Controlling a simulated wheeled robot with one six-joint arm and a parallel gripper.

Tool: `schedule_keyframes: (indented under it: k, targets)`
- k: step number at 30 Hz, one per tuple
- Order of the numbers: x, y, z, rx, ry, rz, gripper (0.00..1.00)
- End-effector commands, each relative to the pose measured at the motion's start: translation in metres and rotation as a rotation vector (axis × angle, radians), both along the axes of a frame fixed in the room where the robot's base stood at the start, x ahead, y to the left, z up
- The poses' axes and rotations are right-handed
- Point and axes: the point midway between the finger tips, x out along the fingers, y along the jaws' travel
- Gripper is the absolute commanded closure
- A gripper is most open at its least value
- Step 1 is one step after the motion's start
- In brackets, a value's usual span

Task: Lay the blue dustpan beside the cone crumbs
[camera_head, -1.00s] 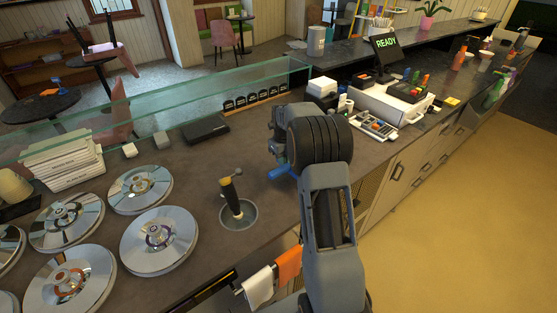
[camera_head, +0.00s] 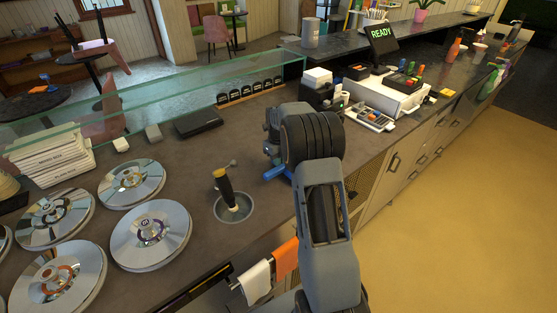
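A small blue piece (camera_head: 276,173), perhaps part of the blue dustpan, shows at the lower left of my wrist, just above the dark counter. The rest of it is hidden behind my arm, so I cannot tell its full shape. My gripper's fingers are hidden behind the thick dark wrist joint; whether they hold the blue piece cannot be seen. I cannot make out any cone crumbs on the visible counter.
Several round metal well lids (camera_head: 151,235) lie at left. A glass guard (camera_head: 160,93) runs along the back. White (camera_head: 256,283) and orange (camera_head: 285,258) cloths hang at the front. A register (camera_head: 384,90) stands at right.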

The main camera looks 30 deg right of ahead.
Motion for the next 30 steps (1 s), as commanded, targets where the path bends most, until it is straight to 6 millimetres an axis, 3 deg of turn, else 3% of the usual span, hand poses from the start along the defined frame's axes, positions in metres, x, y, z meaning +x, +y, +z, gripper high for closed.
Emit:
schedule_keyframes:
  k: [22, 30]
  targets:
    - [0.0001, 0.0, -0.0083, 0.0, 0.0, 0.0, 1.0]
    - [0.0, 0.0, -0.0077, 0.0, 0.0, 0.0, 0.72]
